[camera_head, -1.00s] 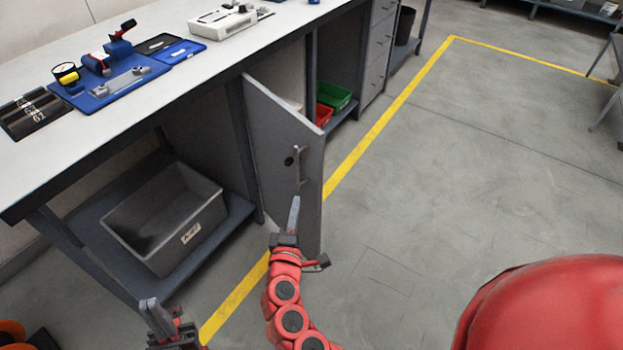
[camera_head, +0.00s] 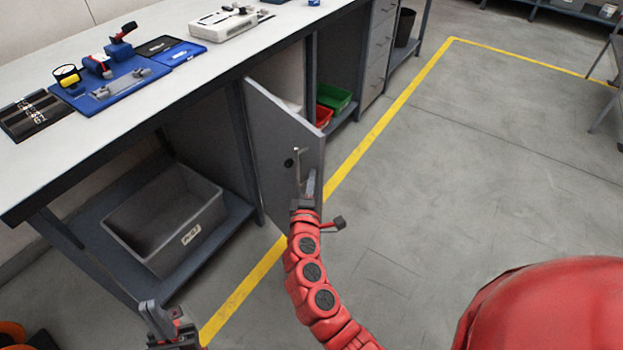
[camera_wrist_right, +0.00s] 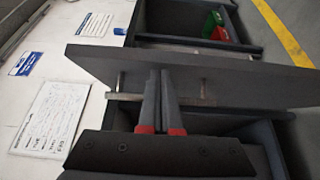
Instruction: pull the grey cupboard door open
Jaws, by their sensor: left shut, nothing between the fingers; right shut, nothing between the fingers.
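The grey cupboard door (camera_head: 273,140) stands partly open, swung out from under the workbench. Its upright bar handle (camera_head: 297,165) is on the face towards me. My right gripper (camera_head: 310,182) is just right of the handle, close to the door's free edge. In the right wrist view, the door (camera_wrist_right: 250,80) runs across the picture. The shut fingers of my right gripper (camera_wrist_right: 159,75) cross in front of the handle bar (camera_wrist_right: 190,100) with nothing between them; contact is unclear. My left gripper (camera_head: 160,322) is shut and empty at the lower left, away from the door.
The workbench (camera_head: 200,75) carries tools and mats. A grey bin (camera_head: 160,215) sits on the low shelf left of the door. Green (camera_head: 333,96) and red (camera_head: 322,115) bins stand in the bay beyond. The floor right of the door is clear.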

